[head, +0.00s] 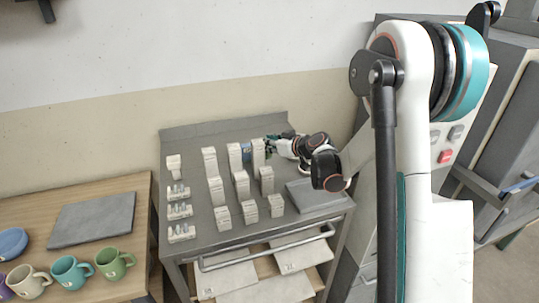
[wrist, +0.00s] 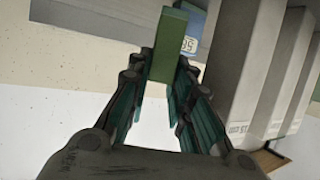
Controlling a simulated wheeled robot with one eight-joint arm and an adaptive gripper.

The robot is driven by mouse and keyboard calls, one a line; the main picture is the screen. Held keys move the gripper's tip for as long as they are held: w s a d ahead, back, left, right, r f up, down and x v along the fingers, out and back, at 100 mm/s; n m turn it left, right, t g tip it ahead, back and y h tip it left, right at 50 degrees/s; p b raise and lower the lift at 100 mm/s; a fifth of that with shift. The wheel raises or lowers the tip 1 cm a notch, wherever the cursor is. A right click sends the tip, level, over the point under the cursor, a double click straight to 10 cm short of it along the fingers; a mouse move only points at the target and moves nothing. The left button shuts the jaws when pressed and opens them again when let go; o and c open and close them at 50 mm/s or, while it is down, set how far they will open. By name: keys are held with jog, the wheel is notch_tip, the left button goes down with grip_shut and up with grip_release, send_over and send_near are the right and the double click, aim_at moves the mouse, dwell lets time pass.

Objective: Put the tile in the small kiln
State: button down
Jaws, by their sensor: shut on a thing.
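A green tile (wrist: 168,46) is held between the fingertips of my gripper (wrist: 164,72) in the wrist view; the gripper is shut on it. In the head view my gripper (head: 274,147) is at the back right of the grey cart top, beside the rear pale stacks, and the tile is too small to make out. A grey kiln-like cabinet (head: 502,130) with a blue handle stands at the far right, partly hidden by my arm. I cannot tell whether it is the small kiln.
Several pale stacks (head: 241,184) stand in rows on the grey cart (head: 187,144), close to my gripper. A grey slab (head: 315,196) lies at its right. Pale holders (head: 180,211) line its left. A wooden table (head: 30,210) at left bears several mugs.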

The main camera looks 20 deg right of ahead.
notch_tip(320, 180, down, 4)
jog(key=shift+f+b, duration=0.1)
jog(key=shift+b, duration=0.5)
jog(key=c, duration=1.9)
grip_release()
jog(key=shift+o, duration=0.9)
